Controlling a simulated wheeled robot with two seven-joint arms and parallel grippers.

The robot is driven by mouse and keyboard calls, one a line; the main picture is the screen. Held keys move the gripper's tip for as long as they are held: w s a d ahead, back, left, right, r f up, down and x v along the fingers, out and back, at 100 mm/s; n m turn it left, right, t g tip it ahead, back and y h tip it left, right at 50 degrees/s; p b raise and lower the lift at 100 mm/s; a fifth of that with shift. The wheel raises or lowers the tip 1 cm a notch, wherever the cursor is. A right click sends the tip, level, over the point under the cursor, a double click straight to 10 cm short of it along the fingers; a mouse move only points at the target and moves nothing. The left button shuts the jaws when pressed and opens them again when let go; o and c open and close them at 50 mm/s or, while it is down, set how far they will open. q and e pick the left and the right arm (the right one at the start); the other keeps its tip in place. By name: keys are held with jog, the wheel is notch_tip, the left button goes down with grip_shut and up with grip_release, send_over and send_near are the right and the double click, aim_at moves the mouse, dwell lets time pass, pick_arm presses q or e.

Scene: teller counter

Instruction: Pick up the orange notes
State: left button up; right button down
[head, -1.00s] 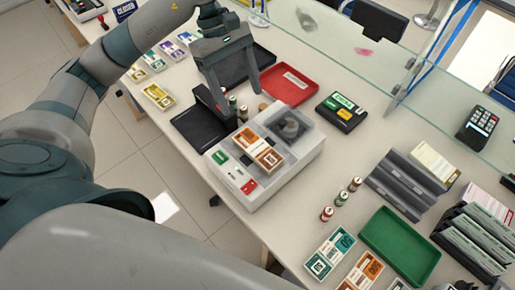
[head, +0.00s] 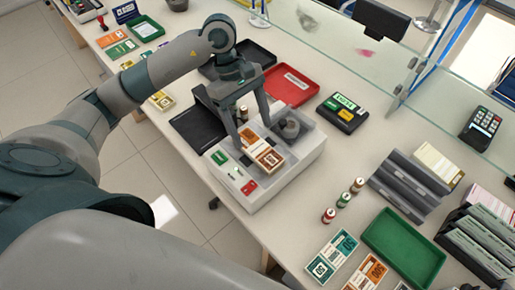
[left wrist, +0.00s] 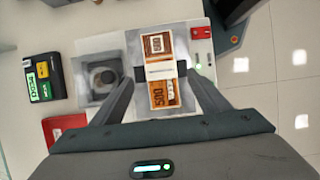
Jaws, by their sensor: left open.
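The orange notes (head: 262,155), a bundle with a white band across the middle, lie on top of a pale grey counting machine (head: 246,198). In the left wrist view the orange notes (left wrist: 158,45) sit between the two fingers. My left gripper (head: 254,137) is open, pointing down just over the notes, with a finger on either side of the bundle. In the left wrist view my left gripper (left wrist: 161,73) has its fingertips near the ends of the white band. I cannot tell whether they touch it. My right gripper is not in view.
The machine has a grey hopper (head: 290,128) close behind the notes. A black tray (head: 200,127) and a red tray (head: 292,86) lie near it. A green tray (head: 402,247), coin rolls (head: 343,200) and other note bundles (head: 333,255) lie to the right. A glass screen (head: 340,45) stands behind.

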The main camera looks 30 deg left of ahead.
aim_at(257, 147)
pick_arm(q)
jog(key=shift+f, duration=0.1)
jog(key=shift+x, duration=2.55)
jog(key=shift+s, duration=0.1)
jog(key=shift+a, duration=0.1)
jog(key=c, duration=1.2)
